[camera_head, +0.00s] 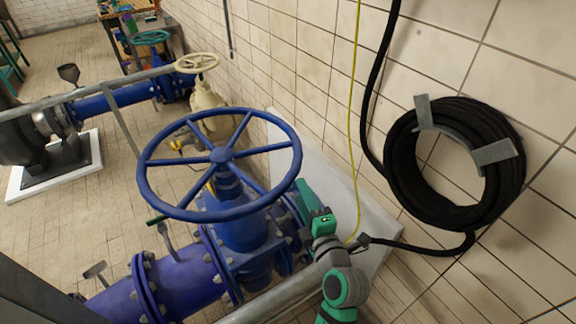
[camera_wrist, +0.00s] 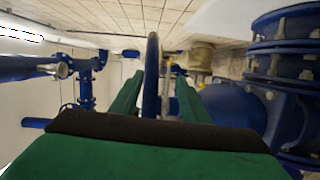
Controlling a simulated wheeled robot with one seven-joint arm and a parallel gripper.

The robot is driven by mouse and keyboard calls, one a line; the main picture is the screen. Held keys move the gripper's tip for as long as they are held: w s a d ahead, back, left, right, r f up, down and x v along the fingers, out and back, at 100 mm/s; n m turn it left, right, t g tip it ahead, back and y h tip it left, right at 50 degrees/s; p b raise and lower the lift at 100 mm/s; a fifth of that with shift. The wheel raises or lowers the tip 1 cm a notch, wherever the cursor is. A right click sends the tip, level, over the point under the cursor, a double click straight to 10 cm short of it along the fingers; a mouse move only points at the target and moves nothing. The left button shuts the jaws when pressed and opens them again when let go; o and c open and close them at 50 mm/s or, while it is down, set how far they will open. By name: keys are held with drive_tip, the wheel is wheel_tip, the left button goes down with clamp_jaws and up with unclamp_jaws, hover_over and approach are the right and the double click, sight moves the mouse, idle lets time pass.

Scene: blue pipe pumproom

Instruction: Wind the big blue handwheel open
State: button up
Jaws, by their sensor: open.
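The big blue handwheel (camera_head: 220,156) sits level on top of a blue valve (camera_head: 243,225) in the middle of the head view. My gripper (camera_head: 303,190) is at the right side of its rim, reaching up from below right. In the wrist view, the blue rim (camera_wrist: 152,75) stands upright between the two green fingers of my gripper (camera_wrist: 157,98). The fingers are open, with a gap on each side of the rim. I cannot tell how deep the rim sits between them.
A tiled wall stands close on the right, with a coiled black hose (camera_head: 455,163) and a yellow cable (camera_head: 354,120). A cream handwheel (camera_head: 197,63) and a teal handwheel (camera_head: 151,38) are farther back. A grey rail (camera_head: 95,91) crosses at left. Open floor lies at left.

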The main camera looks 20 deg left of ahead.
drive_tip(key=w+a+r+n, duration=0.1)
drive_tip(key=w+a, duration=0.6)
drive_tip(key=w, duration=0.1)
drive_tip(key=shift+w+a+y, duration=0.2)
drive_tip(key=shift+w+y, duration=0.1)
drive_tip(key=shift+w, duration=0.05)
